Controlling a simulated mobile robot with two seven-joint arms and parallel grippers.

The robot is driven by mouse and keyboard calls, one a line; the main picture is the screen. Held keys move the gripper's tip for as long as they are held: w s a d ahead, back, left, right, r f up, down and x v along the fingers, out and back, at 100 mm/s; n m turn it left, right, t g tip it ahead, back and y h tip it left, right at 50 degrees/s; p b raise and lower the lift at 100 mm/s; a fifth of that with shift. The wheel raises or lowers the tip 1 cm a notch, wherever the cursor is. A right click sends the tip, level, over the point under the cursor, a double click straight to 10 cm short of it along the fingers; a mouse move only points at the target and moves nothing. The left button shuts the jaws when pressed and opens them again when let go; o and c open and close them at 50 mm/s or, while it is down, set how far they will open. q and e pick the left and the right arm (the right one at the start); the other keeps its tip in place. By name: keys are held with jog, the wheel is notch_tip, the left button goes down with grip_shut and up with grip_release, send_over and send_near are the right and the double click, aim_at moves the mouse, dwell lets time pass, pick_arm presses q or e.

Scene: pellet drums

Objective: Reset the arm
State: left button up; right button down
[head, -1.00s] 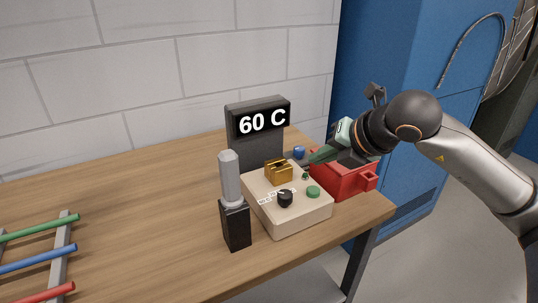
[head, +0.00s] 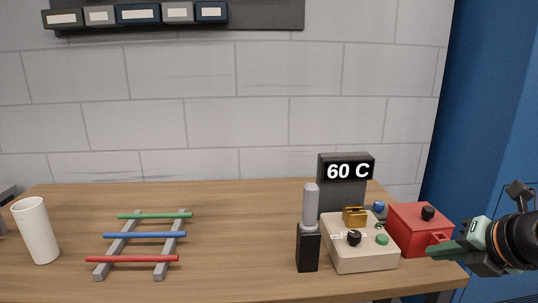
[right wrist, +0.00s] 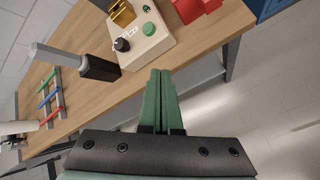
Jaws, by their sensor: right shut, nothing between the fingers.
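My right gripper (head: 436,250) is at the right edge of the head view, in front of the red box and pointing left. In the right wrist view its green fingers (right wrist: 161,88) are pressed together with nothing between them, over the floor past the table's front edge. The beige control box (head: 360,250) stands on the table with a black knob, a green button and a brass piece. A display reading "60 C" (head: 346,172) stands behind it. The red box (head: 405,222) with a black knob is right of it. My left gripper is not in view.
A grey stick in a black holder (head: 308,248) stands left of the control box. A rack (head: 170,240) holds green, blue and red rods. A white cylinder (head: 36,232) stands at far left. The wooden table (head: 240,235) is bare between rack and holder.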

jog(key=s+a+m+g+y+p, duration=0.1)
jog(key=s+a+y+p, duration=0.1)
jog(key=a+y, duration=0.7)
jog(key=s+a+m+y+p, duration=0.1)
jog(key=s+a+y+p, duration=0.2)
jog(key=a+y, duration=0.65)
jog(key=w+d+f+m+t+h+p, duration=0.1)
jog(key=d+f+m+t+h, duration=0.25)
jog(key=f+m+h, duration=0.45)
jog(key=w+d+f+m+t+h+p, duration=0.1)
jog(key=d+f+m+t+h+p, duration=0.1)
jog(key=f+m+t+h, duration=0.65)
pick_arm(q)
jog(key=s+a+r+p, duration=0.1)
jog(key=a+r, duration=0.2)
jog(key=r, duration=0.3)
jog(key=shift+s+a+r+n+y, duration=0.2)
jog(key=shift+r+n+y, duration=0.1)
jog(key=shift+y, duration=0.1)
pick_arm(e)
jog(key=s+f+m+g+h, duration=0.1)
jog(key=s+f+m+g, duration=0.7)
jog(key=s+f, duration=0.7)
jog(key=f+g, duration=0.1)
jog(key=g, duration=0.1)
jog(key=shift+d+f+g, duration=0.15)
jog(key=shift+f+g, duration=0.25)
jog(key=shift+m, duration=0.25)
